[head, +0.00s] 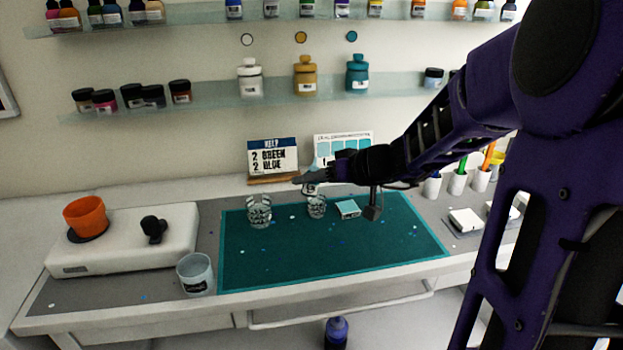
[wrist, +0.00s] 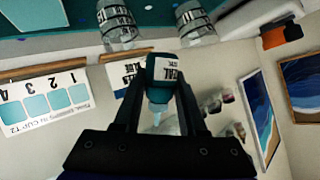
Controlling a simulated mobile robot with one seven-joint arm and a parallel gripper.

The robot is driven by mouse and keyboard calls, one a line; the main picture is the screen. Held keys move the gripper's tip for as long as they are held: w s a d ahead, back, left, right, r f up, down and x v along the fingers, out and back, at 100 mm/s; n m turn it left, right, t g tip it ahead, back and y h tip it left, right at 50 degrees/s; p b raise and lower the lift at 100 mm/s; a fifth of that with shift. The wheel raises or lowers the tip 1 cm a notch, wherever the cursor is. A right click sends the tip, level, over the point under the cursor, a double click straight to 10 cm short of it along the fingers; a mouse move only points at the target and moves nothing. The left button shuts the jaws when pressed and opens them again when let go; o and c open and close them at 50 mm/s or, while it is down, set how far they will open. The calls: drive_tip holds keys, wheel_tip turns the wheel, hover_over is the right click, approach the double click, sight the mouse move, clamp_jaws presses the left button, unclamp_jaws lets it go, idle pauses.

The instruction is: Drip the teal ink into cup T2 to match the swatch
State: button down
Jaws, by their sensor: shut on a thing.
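My gripper (wrist: 157,85) is shut on a small teal ink bottle (wrist: 164,72) with a white label reading TEAL. Its pale nozzle points toward the bottom of the wrist view. In the head view my gripper (head: 308,178) is above the smaller right cup (head: 316,207) on the teal mat (head: 390,240). A larger clear cup (head: 259,212) stands left of it. Both cups also show in the wrist view, (wrist: 195,30) and (wrist: 119,30). I cannot tell their labels or contents. The swatch card (head: 343,140), with numbered teal squares, stands behind; it shows upside down in the wrist view (wrist: 45,100).
A white scale (head: 120,240) with an orange cup (head: 86,216) and a clear tub (head: 195,273) are at left. The mat's front is mostly clear.

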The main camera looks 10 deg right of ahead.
drive_tip(key=shift+s+a+f+m+g+y, duration=0.1)
drive_tip(key=shift+s+a+m+g+y, duration=0.1)
drive_tip(key=shift+m+g+y, duration=0.25)
drive_tip(key=shift+s+a+f+m+g+y, duration=0.15)
drive_tip(key=shift+m+g+y, duration=0.1)
drive_tip(key=shift+m+g, duration=0.4)
drive_tip(key=shift+s+r+m+p, duration=0.15)
drive_tip(key=shift+r+m+p, duration=0.25)
drive_tip(key=shift+p, duration=0.65)
drive_tip(key=g+y+p, duration=0.1)
drive_tip(key=p, duration=0.2)
drive_tip(key=shift+s+a+f+m, duration=0.1)
drive_tip(key=shift+s+a+m, duration=0.05)
drive_tip(key=shift+m, duration=0.25)
drive_tip(key=m+y+p, duration=0.1)
drive_tip(key=f+m+g+p, duration=0.1)
drive_tip(key=m+g+y+p, duration=0.1)
drive_tip(key=shift+s+a+f+y+p, duration=0.2)
drive_tip(key=shift+s+f+y+p, duration=0.05)
drive_tip(key=shift+f+y+p, duration=0.1)
drive_tip(key=shift+m+g+p, duration=0.3)
drive_tip(key=shift+m+p, duration=0.1)
drive_tip(key=shift+p, duration=0.05)
drive_tip(key=shift+f+b, duration=0.15)
drive_tip(key=shift+b, duration=0.15)
drive_tip(key=shift+r+m+y+p, duration=0.25)
drive_tip(key=shift+r+m+p, duration=0.05)
drive_tip(key=shift+p, duration=0.1)
drive_tip(key=shift+m+y, duration=0.3)
